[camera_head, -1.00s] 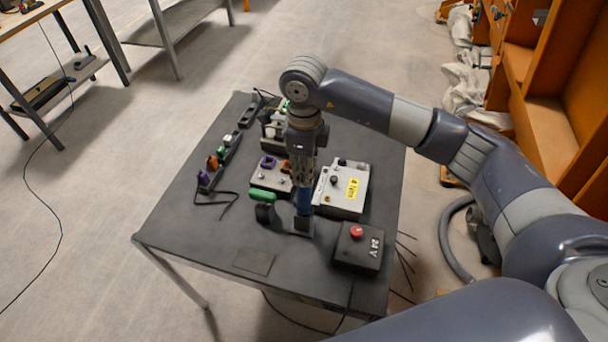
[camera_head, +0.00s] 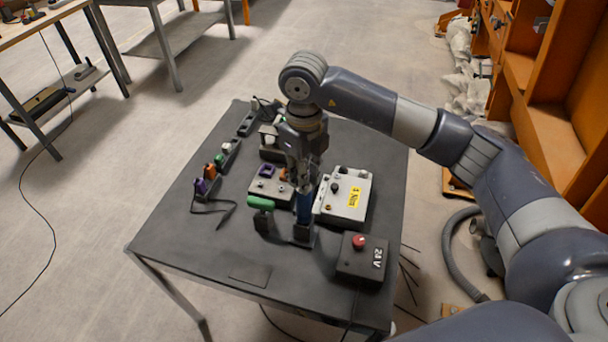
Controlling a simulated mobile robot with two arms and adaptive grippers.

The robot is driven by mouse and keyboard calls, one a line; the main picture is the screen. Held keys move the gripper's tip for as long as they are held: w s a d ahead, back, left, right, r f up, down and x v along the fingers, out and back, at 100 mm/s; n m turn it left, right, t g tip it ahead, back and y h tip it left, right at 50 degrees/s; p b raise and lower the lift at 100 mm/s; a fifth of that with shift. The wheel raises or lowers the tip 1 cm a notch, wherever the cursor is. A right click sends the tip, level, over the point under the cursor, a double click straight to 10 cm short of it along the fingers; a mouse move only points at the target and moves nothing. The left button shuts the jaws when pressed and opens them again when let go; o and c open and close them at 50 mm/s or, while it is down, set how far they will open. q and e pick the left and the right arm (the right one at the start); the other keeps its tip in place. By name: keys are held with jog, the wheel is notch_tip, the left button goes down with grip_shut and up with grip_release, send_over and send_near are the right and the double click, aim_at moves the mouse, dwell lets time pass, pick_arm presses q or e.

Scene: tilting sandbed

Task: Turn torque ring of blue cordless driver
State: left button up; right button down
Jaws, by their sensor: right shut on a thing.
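The blue cordless driver (camera_head: 304,208) stands upright in a dark holder (camera_head: 302,237) near the middle of the black table. My right gripper (camera_head: 304,187) comes down from above and is shut on the top end of the driver, where the torque ring would be. The fingers hide most of that end, so the ring itself and its setting cannot be made out. My left gripper is not in view.
Close by stand a green-topped part (camera_head: 261,203), a grey box with a yellow label (camera_head: 345,196) and a black 24 V box with a red button (camera_head: 362,257). A power strip with coloured plugs (camera_head: 216,168) lies left. The table's (camera_head: 185,252) front left is clear.

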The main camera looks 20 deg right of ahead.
jog(key=c, duration=1.4)
grip_release()
jog(key=shift+c, duration=0.2)
notch_tip(320, 180, up, 12)
